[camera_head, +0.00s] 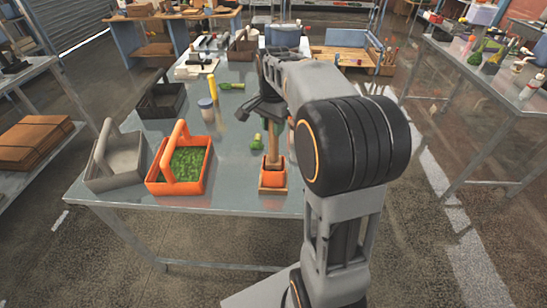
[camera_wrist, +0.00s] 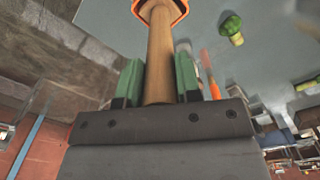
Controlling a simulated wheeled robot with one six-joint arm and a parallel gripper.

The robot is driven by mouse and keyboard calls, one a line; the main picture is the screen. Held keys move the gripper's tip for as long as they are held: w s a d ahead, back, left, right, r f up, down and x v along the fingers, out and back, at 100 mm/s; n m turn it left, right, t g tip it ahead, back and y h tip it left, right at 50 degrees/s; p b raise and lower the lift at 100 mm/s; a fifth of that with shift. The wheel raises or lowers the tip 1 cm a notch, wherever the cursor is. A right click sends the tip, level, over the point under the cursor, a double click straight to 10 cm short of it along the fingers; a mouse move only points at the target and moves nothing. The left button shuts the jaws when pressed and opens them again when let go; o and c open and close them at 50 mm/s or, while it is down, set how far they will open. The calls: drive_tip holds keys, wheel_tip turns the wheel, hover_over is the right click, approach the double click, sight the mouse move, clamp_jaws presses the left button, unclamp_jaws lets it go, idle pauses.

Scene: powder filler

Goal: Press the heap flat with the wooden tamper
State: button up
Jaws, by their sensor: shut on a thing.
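The wooden tamper (camera_head: 273,146) stands about upright in the head view, its lower end at the small orange container (camera_head: 272,179). My gripper (camera_head: 270,118) is shut on its handle from above. In the wrist view the round wooden handle (camera_wrist: 160,55) runs between the two green finger pads of my gripper (camera_wrist: 159,82). An orange rim (camera_wrist: 178,12) surrounds the far end of the tamper there. The heap under the tamper is hidden, and I cannot tell whether the tamper touches it.
The small container sits on a wooden base near the table's front edge. An orange caddy (camera_head: 207,179) of green bits and a grey caddy (camera_head: 119,172) stand to the left. A green object (camera_head: 257,142) lies just behind. Bare tabletop (camera_head: 232,190) separates caddy and container.

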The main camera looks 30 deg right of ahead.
sight(273, 149)
drive_tip(key=shift+f+b, duration=3.05)
drive_tip(key=shift+f, duration=1.65)
drive_tip(key=shift+r, duration=0.15)
wheel_tip(273, 149, up, 10)
drive_tip(key=p, duration=0.8)
drive_tip(key=shift+f, duration=0.35)
drive_tip(key=shift+f+b, duration=3.2)
drive_tip(key=shift+f, duration=1.6)
drive_tip(key=shift+r, duration=0.1)
